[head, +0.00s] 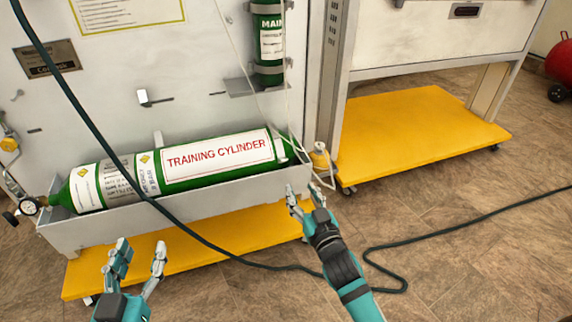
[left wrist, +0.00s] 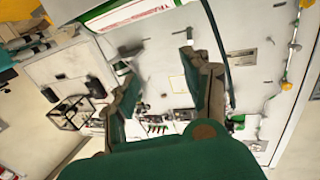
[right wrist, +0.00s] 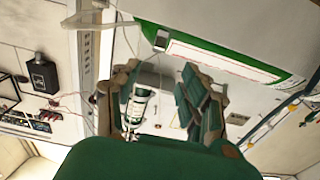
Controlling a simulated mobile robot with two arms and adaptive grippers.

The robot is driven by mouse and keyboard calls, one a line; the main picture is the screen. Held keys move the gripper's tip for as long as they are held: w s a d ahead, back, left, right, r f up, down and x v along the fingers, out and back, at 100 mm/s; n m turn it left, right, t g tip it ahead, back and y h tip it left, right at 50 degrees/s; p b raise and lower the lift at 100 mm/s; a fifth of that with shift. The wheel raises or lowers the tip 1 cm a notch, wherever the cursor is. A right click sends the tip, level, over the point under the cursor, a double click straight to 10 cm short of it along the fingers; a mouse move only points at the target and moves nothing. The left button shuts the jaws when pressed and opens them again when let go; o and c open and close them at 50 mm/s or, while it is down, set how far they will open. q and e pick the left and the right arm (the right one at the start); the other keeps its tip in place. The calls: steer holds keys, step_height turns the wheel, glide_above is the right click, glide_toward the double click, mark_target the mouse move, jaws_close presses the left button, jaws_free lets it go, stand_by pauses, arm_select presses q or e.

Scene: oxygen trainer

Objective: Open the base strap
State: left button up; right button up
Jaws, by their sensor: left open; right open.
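A green training cylinder (head: 215,158) lies on its side in a grey trough (head: 190,208) at the foot of the white panel. A narrow grey band (head: 281,148) shows at the cylinder's right end; I cannot tell for sure whether it is the base strap. My left gripper (head: 141,246) is open and empty, in front of and below the trough's left half. My right gripper (head: 303,193) is open and empty, just in front of the trough's right end. In the right wrist view the cylinder (right wrist: 235,60) lies beyond the open fingers.
A dark hose (head: 180,226) hangs across the cylinder and runs over the floor to the right. A yellow base (head: 190,250) is under the trough, another yellow platform (head: 415,128) right of it. A small upright green cylinder (head: 268,40) is fixed to the panel. Thin pale tubing (head: 318,160) hangs by the right end.

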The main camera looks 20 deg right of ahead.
steer(key=b, duration=0.2)
glide_toward(285, 159)
steer(key=w, duration=0.7)
steer(key=w+b, duration=0.1)
steer(key=w, duration=0.1)
steer(key=shift+a+f, duration=0.25)
steer(key=shift+w, duration=0.45)
arm_select(q)
steer(key=s+r+t+h, duration=0.2)
steer(key=s+r+t, duration=0.1)
steer(key=r, duration=0.3)
steer(key=s+r+t+h, duration=0.1)
steer(key=s+r+t, duration=0.2)
steer(key=r+t, duration=0.3)
steer(key=shift+d+r+t+h, duration=0.2)
steer(key=shift+r+t+h, duration=0.15)
steer(key=shift+r, duration=0.3)
arm_select(e)
jaws_close()
